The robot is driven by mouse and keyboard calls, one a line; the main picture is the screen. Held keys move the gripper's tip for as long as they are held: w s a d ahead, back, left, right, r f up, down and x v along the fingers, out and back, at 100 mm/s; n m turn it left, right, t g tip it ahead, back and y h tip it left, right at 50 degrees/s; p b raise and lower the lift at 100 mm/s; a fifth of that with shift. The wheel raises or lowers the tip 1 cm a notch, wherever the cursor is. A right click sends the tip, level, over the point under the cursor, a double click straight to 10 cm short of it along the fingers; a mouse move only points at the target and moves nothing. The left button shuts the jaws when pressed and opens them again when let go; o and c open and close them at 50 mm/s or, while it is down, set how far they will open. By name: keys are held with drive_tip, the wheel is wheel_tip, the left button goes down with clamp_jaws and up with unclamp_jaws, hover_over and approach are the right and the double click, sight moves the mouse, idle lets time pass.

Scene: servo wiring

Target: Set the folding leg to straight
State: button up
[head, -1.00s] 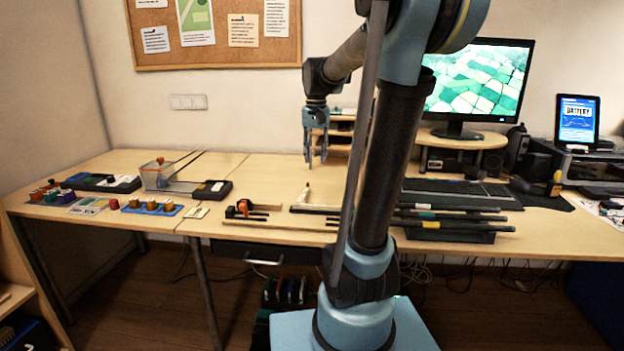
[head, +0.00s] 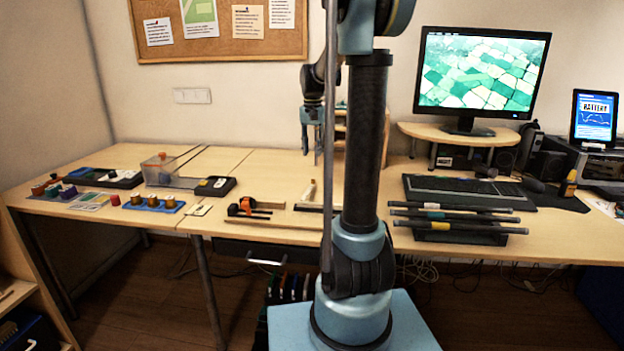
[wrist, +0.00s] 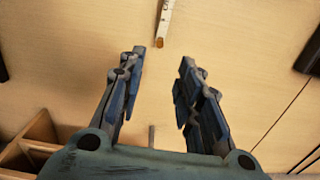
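A pale, slim piece (head: 309,191) stands tilted on the desk in the head view, at the end of a dark bar. It looks like the folding leg, but its hinge is too small to make out. In the wrist view a pale bar with an orange-brown tip (wrist: 164,22) shows at the top, beyond my fingertips; it seems to be the same piece. My gripper (head: 311,156) hangs fingers down above the desk, behind that piece. In the wrist view my gripper (wrist: 162,58) is open, with nothing between its fingers.
An orange clamp (head: 247,206) lies left of the piece. Several dark rods (head: 455,216) lie on a black tray to the right, in front of the keyboard (head: 462,190). A wooden shelf unit (wrist: 35,140) is near my gripper.

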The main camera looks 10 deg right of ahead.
wheel_tip(320, 180, down, 12)
drive_tip(key=shift+r, duration=0.2)
idle(0.4)
clamp_jaws()
